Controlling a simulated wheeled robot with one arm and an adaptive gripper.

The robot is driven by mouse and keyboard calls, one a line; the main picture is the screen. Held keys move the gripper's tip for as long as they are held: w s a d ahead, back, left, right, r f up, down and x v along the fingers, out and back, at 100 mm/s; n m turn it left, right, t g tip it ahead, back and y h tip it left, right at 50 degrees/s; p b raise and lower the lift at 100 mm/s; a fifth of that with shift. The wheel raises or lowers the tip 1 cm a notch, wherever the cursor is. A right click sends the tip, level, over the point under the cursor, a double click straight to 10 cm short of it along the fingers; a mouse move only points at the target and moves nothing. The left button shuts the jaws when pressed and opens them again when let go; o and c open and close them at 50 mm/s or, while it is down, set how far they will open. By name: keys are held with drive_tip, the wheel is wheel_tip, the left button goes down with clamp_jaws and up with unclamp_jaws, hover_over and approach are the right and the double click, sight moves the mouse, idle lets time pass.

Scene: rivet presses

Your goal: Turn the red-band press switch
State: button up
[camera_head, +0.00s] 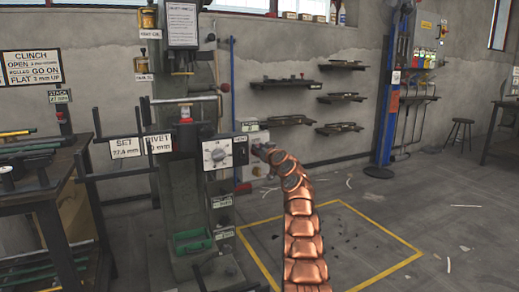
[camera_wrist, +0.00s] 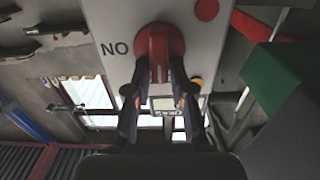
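In the wrist view a red rotary switch knob (camera_wrist: 158,42) with a raised grip bar sits on a pale panel (camera_wrist: 112,20), beside the letters "NO". The two dark fingers of my gripper (camera_wrist: 158,68) straddle the grip bar, their tips close against its sides. Whether they press on it I cannot tell. In the head view the grey-green press (camera_head: 172,195) carries a small red band (camera_head: 185,119) near its middle. My copper arm reaches to a pale switch box (camera_head: 254,138) at the press's right side, hiding the knob and most of my gripper there.
A dial box (camera_head: 217,153) and a "RIVET" sign (camera_head: 158,143) are on the press front. Wall shelves (camera_head: 286,83) and a blue column (camera_head: 387,110) are behind. The yellow-outlined floor area (camera_head: 350,245) is mostly clear.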

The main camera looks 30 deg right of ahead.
clamp_jaws()
drive_tip(key=shift+s+d+f+m+p, duration=0.1)
drive_tip(key=shift+d+f+m+p, duration=0.35)
drive_tip(key=shift+m, duration=2.55)
drive_tip(key=shift+w+d+f+m+p, duration=0.15)
drive_tip(key=shift+m+p, duration=0.4)
drive_tip(key=shift+m, duration=2.45)
drive_tip(key=shift+s+d+f+m+p, duration=0.15)
drive_tip(key=shift+d+f+m+p, duration=0.25)
drive_tip(key=shift+m, duration=2.6)
drive_tip(key=shift+o, duration=2.3)
unclamp_jaws()
